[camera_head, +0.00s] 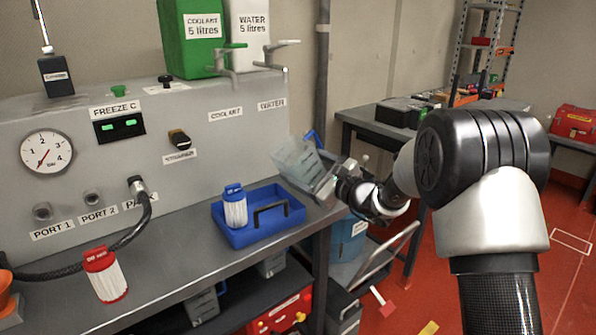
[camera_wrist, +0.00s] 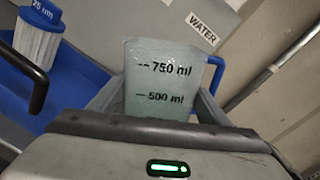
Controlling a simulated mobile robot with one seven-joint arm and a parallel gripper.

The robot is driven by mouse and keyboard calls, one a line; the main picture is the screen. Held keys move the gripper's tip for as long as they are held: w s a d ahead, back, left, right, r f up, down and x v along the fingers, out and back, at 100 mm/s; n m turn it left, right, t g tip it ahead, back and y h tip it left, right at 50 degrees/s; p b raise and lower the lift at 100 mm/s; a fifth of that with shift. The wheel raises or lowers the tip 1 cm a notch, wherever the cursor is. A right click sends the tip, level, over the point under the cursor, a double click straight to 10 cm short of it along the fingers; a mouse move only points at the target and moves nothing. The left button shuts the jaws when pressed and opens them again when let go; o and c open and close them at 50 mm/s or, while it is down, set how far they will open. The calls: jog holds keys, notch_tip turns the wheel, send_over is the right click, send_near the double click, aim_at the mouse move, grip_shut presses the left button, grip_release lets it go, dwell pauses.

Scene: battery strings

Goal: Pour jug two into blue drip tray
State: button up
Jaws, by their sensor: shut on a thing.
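A clear jug (camera_head: 297,160) with black volume marks is held up beside the bench, its mouth tilted left toward the blue drip tray. My gripper (camera_head: 328,185) is shut on the jug from the right. In the wrist view the jug (camera_wrist: 165,75) stands between my fingers (camera_wrist: 160,108), with its 750 ml and 500 ml marks facing me. It looks pale green, but the liquid level is unclear. No jug number is readable. The blue drip tray (camera_head: 287,227) sits on the bench, below and left of the jug. No falling stream shows.
A blue-capped filter (camera_head: 235,207) stands in the tray, near a black handle (camera_head: 270,210). Green coolant (camera_head: 190,35) and white water (camera_head: 248,32) containers sit above the panel with taps. A red-capped filter (camera_head: 105,274) is at the bench's left. A vertical pipe (camera_head: 321,80) rises behind the jug.

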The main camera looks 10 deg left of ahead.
aim_at(310, 151)
jog(key=shift+r+n+b, duration=0.3)
jog(key=shift+b, duration=0.2)
jog(key=shift+w+r+n+b, duration=0.1)
jog(key=shift+r+n+b, duration=0.7)
jog(key=shift+b, duration=0.5)
dwell(0.5)
dwell(0.9)
jog(key=shift+r+n, duration=0.45)
jog(key=shift+n, duration=0.35)
jog(key=shift+r, duration=0.1)
dwell(0.6)
jog(key=shift+r+n, duration=0.45)
jog(key=shift+n, duration=0.35)
jog(key=shift+r, duration=0.1)
dwell(0.5)
jog(key=shift+s+r+n, duration=0.2)
jog(key=shift+r+n, duration=0.2)
jog(key=shift+n, duration=0.3)
